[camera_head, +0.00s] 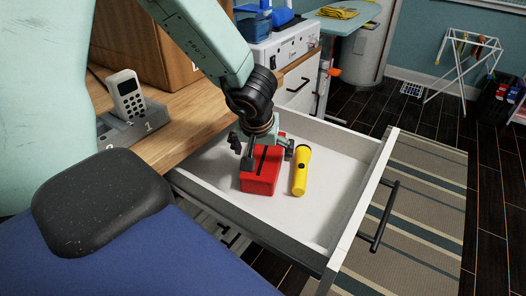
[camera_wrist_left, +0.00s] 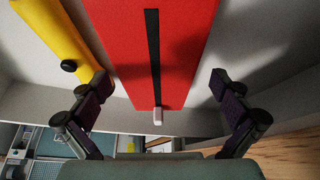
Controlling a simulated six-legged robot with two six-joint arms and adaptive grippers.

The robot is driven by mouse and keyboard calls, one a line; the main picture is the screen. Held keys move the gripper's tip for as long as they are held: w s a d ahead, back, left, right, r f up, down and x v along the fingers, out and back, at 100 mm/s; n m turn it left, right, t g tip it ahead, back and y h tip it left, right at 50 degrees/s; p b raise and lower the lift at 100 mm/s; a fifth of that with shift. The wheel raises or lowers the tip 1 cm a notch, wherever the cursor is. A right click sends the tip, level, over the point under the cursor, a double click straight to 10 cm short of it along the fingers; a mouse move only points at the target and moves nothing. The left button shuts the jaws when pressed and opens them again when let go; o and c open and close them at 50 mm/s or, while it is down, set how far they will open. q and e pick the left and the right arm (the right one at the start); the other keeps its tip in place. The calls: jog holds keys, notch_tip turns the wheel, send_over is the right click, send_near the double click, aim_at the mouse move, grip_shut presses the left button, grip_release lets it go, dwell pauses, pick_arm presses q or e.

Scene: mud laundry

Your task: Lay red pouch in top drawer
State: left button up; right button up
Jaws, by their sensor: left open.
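The red pouch (camera_head: 261,171) lies inside the open top drawer (camera_head: 330,203), on its pale floor. A dark zip with a light pull runs along it. The pouch (camera_wrist_left: 155,60) fills the middle of the left wrist view. My left gripper (camera_head: 264,150) is over the pouch's far end in the head view, pointing down. In the wrist view the left gripper's (camera_wrist_left: 163,100) fingers are spread wide, one on each side of the pouch, with gaps between. My right gripper is not in view.
A yellow flashlight (camera_head: 301,171) lies in the drawer just right of the pouch; one finger is close to it in the wrist view. The wooden counter (camera_head: 185,128) holds a phone (camera_head: 126,95) in a grey stand. The drawer's right part is clear.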

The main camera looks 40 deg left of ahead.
pick_arm(q)
jog(key=p+v, duration=0.5)
jog(key=v, duration=0.4)
jog(key=shift+r+p, duration=0.4)
jog(key=shift+s+d+r, duration=0.2)
jog(key=shift+r, duration=0.2)
jog(key=shift+f, duration=0.1)
